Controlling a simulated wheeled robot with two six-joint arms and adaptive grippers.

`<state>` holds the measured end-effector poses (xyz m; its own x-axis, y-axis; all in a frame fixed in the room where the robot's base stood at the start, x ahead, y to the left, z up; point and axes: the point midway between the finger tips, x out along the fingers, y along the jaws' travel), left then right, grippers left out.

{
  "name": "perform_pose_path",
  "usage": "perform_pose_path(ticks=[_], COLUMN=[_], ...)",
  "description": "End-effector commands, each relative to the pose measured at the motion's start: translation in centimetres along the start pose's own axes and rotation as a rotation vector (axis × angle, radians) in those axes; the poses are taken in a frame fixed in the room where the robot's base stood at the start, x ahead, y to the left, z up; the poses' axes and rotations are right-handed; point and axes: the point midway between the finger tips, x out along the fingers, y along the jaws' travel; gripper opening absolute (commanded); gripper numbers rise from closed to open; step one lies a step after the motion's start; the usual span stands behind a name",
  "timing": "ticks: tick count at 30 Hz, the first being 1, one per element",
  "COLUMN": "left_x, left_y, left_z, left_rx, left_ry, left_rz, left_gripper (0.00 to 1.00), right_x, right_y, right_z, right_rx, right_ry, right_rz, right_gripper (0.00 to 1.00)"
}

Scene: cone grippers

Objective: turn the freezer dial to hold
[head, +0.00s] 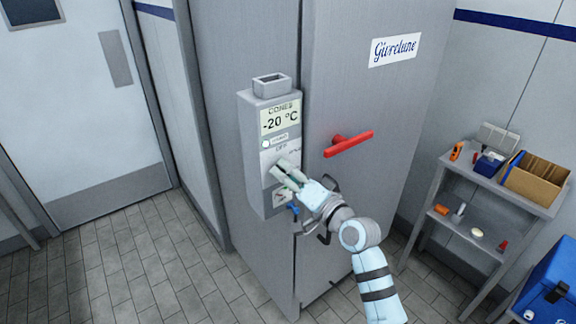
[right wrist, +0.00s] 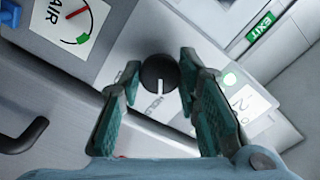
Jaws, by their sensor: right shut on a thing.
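The freezer dial (right wrist: 158,73) is a round black knob with a white pointer line, in the middle of the right wrist view. Its pointer points down in that view, towards the printed word HOLD. My right gripper (right wrist: 160,76) is shut on the dial, one green finger on each side. In the head view my right gripper (head: 280,166) is at the front of the grey control box (head: 253,160) and hides the dial. The box display (head: 280,118) reads CONES -20 °C. My left gripper is not in view.
The tall grey freezer (head: 365,110) has a red handle (head: 348,144) right of the box. A gauge marked AIR (right wrist: 75,20) shows in the right wrist view. A shelf (head: 470,190) with small items and a blue cooler (head: 550,285) stand at the right.

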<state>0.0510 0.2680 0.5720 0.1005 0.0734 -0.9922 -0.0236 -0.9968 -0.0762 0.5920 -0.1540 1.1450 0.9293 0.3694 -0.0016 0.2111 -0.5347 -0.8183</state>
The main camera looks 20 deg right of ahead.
Motion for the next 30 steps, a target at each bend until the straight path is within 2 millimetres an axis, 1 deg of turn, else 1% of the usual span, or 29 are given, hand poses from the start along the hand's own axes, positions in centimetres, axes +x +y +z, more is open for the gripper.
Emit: perform_pose_path(ticks=[1, 6, 21, 22, 24, 26, 30], left_x=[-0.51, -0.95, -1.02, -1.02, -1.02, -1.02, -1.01], left_y=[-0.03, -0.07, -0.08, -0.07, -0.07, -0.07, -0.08], left_z=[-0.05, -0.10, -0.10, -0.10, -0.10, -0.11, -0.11], left_rx=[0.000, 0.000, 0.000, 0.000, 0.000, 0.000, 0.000], left_ry=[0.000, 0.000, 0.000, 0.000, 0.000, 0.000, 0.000], left_rz=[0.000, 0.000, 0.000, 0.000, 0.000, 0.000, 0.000], left_gripper=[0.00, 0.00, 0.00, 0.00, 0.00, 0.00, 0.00], right_x=[0.00, 0.01, 0.01, 0.01, 0.01, 0.01, 0.01], right_y=[-0.23, -0.12, -0.04, -0.04, -0.04, -0.04, -0.03], right_z=[-0.14, -0.09, -0.04, -0.04, -0.04, -0.04, -0.03], right_rx=[0.020, 0.070, 0.090, 0.090, 0.090, 0.089, 0.089], right_ry=[0.000, 0.001, 0.002, 0.002, 0.002, 0.001, 0.001], right_rz=[0.000, -0.001, -0.002, -0.002, -0.002, -0.002, -0.002], right_gripper=[0.03, 0.03, 0.03, 0.32, 0.43, 0.51, 0.51])
